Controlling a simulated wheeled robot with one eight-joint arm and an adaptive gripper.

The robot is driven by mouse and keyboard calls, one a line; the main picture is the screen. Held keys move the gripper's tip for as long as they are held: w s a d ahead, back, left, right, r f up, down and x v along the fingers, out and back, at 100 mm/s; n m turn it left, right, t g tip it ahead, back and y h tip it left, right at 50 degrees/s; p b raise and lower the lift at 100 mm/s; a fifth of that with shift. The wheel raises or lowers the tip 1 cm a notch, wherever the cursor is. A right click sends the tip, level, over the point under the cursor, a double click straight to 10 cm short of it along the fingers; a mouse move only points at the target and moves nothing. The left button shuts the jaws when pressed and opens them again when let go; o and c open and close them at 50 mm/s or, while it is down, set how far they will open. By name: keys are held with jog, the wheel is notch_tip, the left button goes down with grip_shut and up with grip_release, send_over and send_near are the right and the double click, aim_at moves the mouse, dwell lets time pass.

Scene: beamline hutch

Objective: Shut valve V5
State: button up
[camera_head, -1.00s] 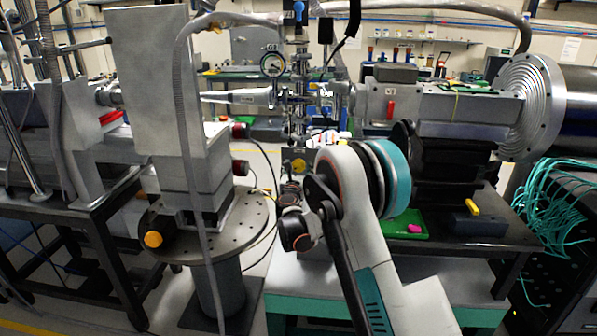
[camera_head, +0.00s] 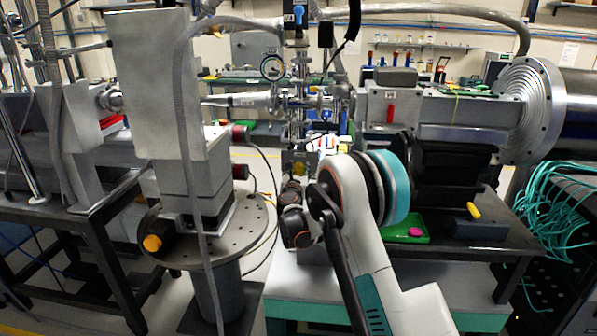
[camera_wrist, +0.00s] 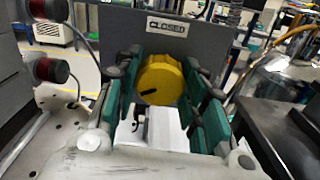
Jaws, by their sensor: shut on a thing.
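A round yellow knob (camera_wrist: 160,80) with a short black mark on its face sits on a grey plate (camera_wrist: 185,35) in the wrist view. A label reading "CLOSED" (camera_wrist: 167,26) is on the plate above the knob. The black mark lies on the left part of the face, not pointing up at the label. My gripper (camera_wrist: 163,84) is shut on the knob, its teal pads on the left and right sides. In the head view the yellow knob (camera_head: 299,167) shows small behind my arm. I cannot read a V5 tag.
A round perforated table (camera_head: 235,232) with a grey block stands left of my arm. A dark bench (camera_head: 470,238) with a green tray (camera_head: 408,237) lies to the right. Red-capped parts (camera_wrist: 48,70) stand left of my gripper in the wrist view.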

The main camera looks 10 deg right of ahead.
jog(key=m+p, duration=0.1)
jog(key=m, duration=0.5)
jog(key=shift+m, duration=0.3)
jog(key=m, duration=0.3)
jog(key=shift+m, duration=0.3)
jog(key=m, duration=0.3)
jog(key=shift+d+m, duration=0.1)
jog(key=shift+m, duration=0.3)
jog(key=m, duration=0.5)
jog(key=shift+f+p, duration=0.1)
jog(key=shift+p, duration=0.2)
jog(key=shift+m, duration=2.4)
jog(key=shift+f, duration=0.1)
jog(key=o, duration=1)
jog(key=shift+s, duration=0.1)
jog(key=shift+o, duration=0.4)
jog(key=shift+f, duration=0.15)
